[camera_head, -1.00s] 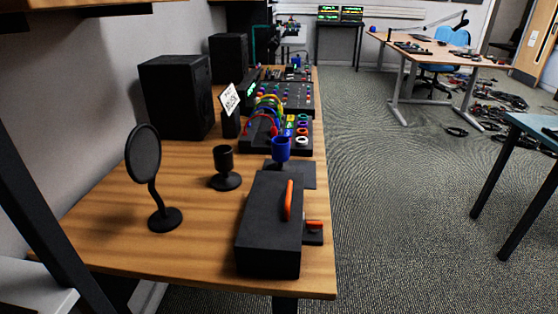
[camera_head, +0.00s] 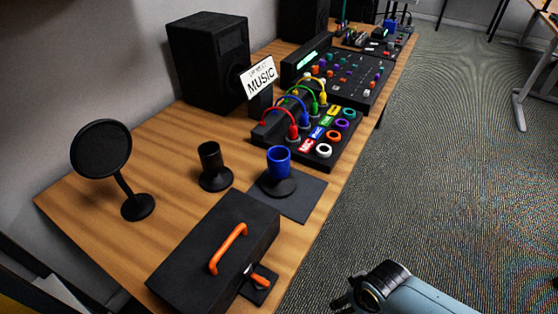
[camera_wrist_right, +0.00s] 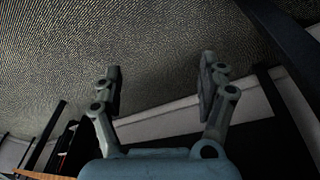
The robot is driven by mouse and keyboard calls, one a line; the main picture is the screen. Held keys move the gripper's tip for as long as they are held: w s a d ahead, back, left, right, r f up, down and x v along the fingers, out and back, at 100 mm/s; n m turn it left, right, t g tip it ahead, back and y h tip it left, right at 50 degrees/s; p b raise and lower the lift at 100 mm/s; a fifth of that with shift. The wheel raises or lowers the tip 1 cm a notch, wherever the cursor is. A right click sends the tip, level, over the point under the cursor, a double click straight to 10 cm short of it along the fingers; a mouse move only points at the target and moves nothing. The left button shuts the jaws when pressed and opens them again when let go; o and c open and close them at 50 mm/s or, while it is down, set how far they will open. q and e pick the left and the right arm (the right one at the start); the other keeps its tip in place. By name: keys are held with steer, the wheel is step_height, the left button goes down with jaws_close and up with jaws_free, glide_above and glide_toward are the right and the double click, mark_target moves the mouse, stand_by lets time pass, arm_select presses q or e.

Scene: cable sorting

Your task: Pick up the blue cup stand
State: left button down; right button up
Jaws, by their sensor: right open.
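The blue cup stand (camera_head: 279,163) stands upright on a dark square mat (camera_head: 306,200) on the wooden table. It has a blue cup on a round black base. My right gripper (camera_wrist_right: 160,90) is open and empty in the right wrist view, with carpet between its fingers. In the head view my right arm comes in at the bottom right, over the floor beside the table and well apart from the cup stand. The right fingers are mostly cut off or hidden there. My left gripper is not in view.
A black case (camera_head: 217,255) with an orange handle lies in front of the stand. A black cup stand (camera_head: 211,163) is to its left, a round pop filter (camera_head: 101,149) further left. A cable panel (camera_head: 312,135) is behind. Floor right of the table is free.

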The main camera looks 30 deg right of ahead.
arm_select(q)
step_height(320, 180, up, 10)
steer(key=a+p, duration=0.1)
steer(key=p, duration=0.7)
arm_select(e)
steer(key=w+a+r+m, duration=0.1)
steer(key=w+r+m, duration=0.1)
steer(key=w+r, duration=0.65)
steer(key=w+a+r+m+t+h, duration=0.1)
steer(key=w+r, duration=0.4)
steer(key=r, duration=0.6)
steer(key=w+a+r+m, duration=0.1)
steer(key=w+r+m, duration=0.1)
steer(key=w+r, duration=0.65)
steer(key=m+b, duration=0.2)
steer(key=b, duration=0.4)
glide_toward(279, 157)
step_height(279, 157, down, 3)
steer(key=s+a, duration=0.1)
steer(key=shift+h, duration=0.4)
steer(key=b+x, duration=0.5)
steer(key=b, duration=0.3)
steer(key=shift+w+d+f, duration=0.1)
steer(key=shift+w+d, duration=0.1)
steer(key=shift+w, duration=0.1)
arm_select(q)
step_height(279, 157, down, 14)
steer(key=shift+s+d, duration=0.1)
